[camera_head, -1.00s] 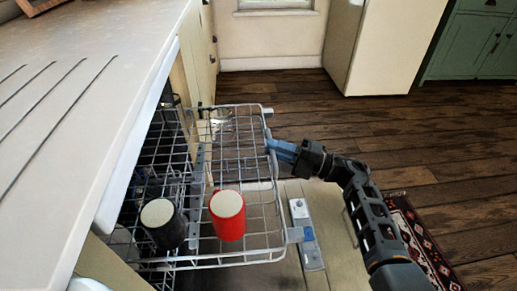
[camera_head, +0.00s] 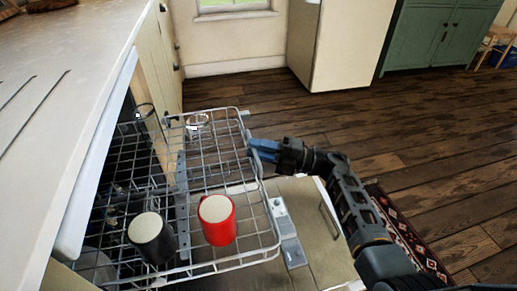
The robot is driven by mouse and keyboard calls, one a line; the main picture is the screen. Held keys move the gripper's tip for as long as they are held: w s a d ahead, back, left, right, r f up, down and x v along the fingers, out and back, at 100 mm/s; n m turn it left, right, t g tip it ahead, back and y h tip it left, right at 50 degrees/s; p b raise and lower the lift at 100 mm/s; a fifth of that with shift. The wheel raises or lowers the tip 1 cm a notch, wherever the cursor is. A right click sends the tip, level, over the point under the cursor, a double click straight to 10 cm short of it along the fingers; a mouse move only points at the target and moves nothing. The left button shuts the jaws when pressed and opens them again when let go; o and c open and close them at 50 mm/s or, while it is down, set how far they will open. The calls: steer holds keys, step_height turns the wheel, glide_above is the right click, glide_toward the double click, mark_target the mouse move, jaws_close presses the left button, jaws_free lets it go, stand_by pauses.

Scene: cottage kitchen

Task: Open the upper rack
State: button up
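The upper rack (camera_head: 226,172) of the dishwasher is a grey wire basket, pulled well out from under the counter, with its inner end still beneath it. It holds a red mug (camera_head: 217,220), a black mug (camera_head: 151,238) and clear glassware (camera_head: 197,121). My gripper (camera_head: 255,149) is at the rack's outer right edge, its blue fingers at the rim. The fingers' closure on the rim is too small to make out.
The dishwasher door (camera_head: 318,235) lies lowered below the rack. The counter (camera_head: 60,75) runs along the left. A patterned rug (camera_head: 405,230) lies at right. Wooden floor (camera_head: 400,125) is open beyond, toward a white cabinet (camera_head: 335,45) and a green cupboard (camera_head: 425,38).

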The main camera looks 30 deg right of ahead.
steer(key=v, duration=0.7)
steer(key=shift+s+d, duration=0.25)
steer(key=shift+s, duration=0.05)
steer(key=shift+d+f, duration=0.1)
stand_by(0.4)
